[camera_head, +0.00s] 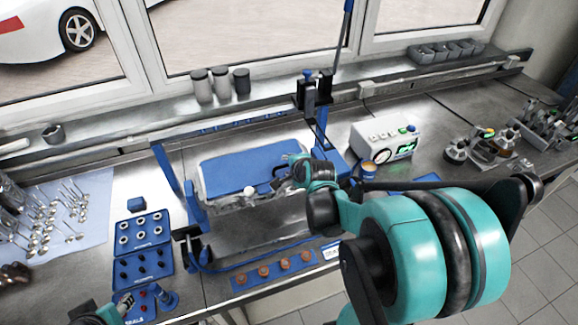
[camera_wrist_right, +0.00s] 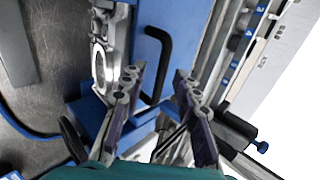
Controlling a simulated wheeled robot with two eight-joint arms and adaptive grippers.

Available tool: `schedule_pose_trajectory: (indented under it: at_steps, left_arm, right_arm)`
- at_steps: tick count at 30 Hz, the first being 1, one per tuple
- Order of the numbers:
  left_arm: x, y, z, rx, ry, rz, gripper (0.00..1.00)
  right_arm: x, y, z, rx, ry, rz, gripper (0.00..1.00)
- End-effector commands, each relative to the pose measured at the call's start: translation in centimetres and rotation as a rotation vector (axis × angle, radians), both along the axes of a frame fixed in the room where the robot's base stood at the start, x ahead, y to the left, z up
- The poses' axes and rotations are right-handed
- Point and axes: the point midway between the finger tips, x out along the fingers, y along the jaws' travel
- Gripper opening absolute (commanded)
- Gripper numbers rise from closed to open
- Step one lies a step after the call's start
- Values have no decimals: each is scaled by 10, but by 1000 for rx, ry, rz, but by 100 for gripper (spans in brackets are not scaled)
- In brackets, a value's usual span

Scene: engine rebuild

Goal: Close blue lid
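The blue lid (camera_head: 245,168) is a wide flat panel in the middle of the bench, lying over a pale housing. In the right wrist view a blue panel (camera_wrist_right: 148,35) carries a black bar handle (camera_wrist_right: 163,62). My right gripper (camera_head: 283,178) reaches over the lid's right front part. In the wrist view its two fingers (camera_wrist_right: 160,82) are apart, either side of the handle's lower end, with nothing clearly gripped. My left gripper (camera_head: 126,300) is at the lower left edge by the blue trays; its fingers are too small to read.
A grey metal block face (camera_head: 265,226) is below the lid. Blue trays of small parts (camera_head: 146,235) stand left, and a blue strip with copper-coloured discs (camera_head: 265,271) lies in front. A white instrument box (camera_head: 384,140) stands right. A black post (camera_head: 308,96) rises behind.

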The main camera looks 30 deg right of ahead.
Motion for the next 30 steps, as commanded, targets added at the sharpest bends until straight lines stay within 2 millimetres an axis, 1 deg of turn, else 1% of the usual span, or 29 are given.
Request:
schedule_pose_trajectory:
  at_steps: [7,11,24,30]
  left_arm:
    - [0,0,0,0,0,0,40]
    - [0,0,0,0,0,0,40]
    - [0,0,0,0,0,0,40]
    - [0,0,0,0,0,0,40]
  right_arm:
    - [-2,0,2,0,-1,-1,31]
    - [-10,2,10,0,-1,-1,31]
    - [-59,14,53,0,0,-1,31]
    - [-77,18,69,1,0,-1,31]
